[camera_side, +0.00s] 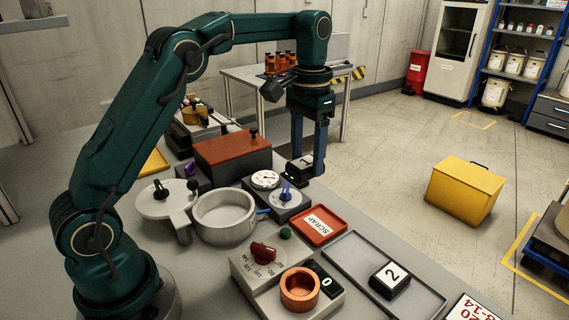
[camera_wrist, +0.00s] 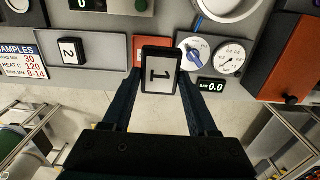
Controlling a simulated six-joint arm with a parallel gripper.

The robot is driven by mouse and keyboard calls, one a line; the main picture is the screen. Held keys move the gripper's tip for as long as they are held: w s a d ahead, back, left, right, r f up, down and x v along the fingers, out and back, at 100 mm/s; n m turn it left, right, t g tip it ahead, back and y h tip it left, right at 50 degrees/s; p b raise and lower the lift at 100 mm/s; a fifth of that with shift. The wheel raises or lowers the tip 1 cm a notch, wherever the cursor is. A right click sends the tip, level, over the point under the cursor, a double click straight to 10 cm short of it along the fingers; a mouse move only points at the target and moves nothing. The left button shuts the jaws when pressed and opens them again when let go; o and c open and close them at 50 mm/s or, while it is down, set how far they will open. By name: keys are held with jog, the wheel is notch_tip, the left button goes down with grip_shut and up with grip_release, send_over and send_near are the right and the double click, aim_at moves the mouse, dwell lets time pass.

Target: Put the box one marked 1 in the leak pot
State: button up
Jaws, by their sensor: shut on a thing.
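In the side view the box (camera_side: 299,168) hangs at the fingertips of my gripper (camera_side: 307,164), behind the gauge block. A grey round open pot (camera_side: 224,212), with no readable label, stands in the middle of the bench. It fits the leak pot best. Its round lid (camera_side: 166,200) is swung to the left, off the opening. The pot's rim also shows at the top of the wrist view (camera_wrist: 226,16).
Between pot and gripper sit a dial gauge (camera_side: 265,180) and a blue-knobbed valve (camera_side: 286,193). A red-brown covered box (camera_side: 232,149) stands behind the pot. A red SCRAP tray (camera_side: 319,225) and a grey tray (camera_side: 352,247) with box 2 (camera_side: 390,279) lie nearer.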

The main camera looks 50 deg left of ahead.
jog(key=shift+r, duration=0.25)
jog(key=shift+w+f+m, duration=0.2)
jog(key=shift+f+m, duration=0.05)
jog(key=shift+m, duration=0.05)
jog(key=shift+s+a+f, duration=1.3)
jog(key=shift+s+a, duration=0.5)
jog(key=shift+s, duration=0.35)
jog(key=shift+s+a+f, duration=1.3)
jog(key=shift+s+a, duration=0.45)
jog(key=shift+s, duration=0.45)
jog(key=shift+s+a+f, duration=1.3)
jog(key=shift+s+a, duration=0.5)
jog(key=shift+s, duration=0.35)
jog(key=shift+f, duration=0.3)
jog(key=shift+f, duration=0.6)
jog(key=shift+f, duration=1.75)
